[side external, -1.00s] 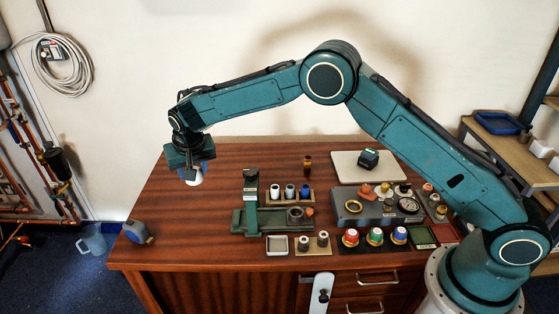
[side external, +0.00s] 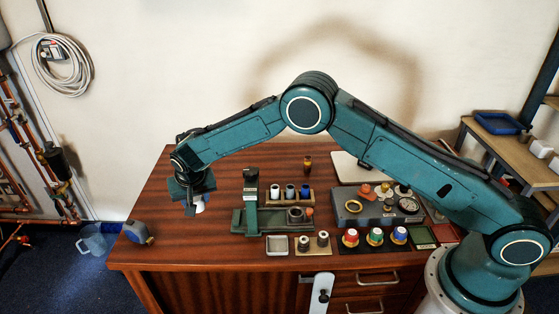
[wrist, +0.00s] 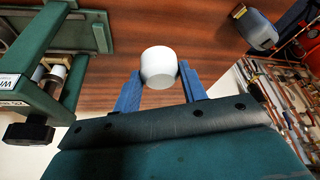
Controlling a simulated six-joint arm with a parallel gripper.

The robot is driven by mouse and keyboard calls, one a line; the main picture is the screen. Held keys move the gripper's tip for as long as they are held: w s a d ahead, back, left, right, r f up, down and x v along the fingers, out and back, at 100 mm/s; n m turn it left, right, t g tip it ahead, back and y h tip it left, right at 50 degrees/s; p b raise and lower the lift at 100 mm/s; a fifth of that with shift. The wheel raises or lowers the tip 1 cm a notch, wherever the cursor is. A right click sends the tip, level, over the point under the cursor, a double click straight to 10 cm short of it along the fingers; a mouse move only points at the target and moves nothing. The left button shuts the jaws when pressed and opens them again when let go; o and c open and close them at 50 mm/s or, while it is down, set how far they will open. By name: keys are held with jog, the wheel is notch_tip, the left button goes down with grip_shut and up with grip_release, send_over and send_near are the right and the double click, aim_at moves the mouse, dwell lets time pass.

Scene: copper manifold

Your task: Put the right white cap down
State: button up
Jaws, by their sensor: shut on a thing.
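The white cap (wrist: 159,65) is held between the two blue fingers of my gripper (wrist: 158,80) in the wrist view. In the side external view the white cap (side external: 200,207) shows as a small white piece below my gripper (side external: 195,201), mostly hidden by it. My gripper is over the left part of the brown wooden table (side external: 170,240), left of the green fixture. I cannot tell whether the cap touches the wood.
The green fixture (side external: 240,218) stands to the right, with a rack of small cylinders (side external: 291,193) behind it. A blue-grey tape-measure-like object (side external: 137,232) lies at the table's front left corner. Bare wood surrounds my gripper.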

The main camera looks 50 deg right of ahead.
jog(key=shift+f, duration=5.65)
jog(key=shift+f, duration=0.1)
jog(key=o, duration=1)
jog(key=shift+c, duration=0.2)
jog(key=v, duration=1.2)
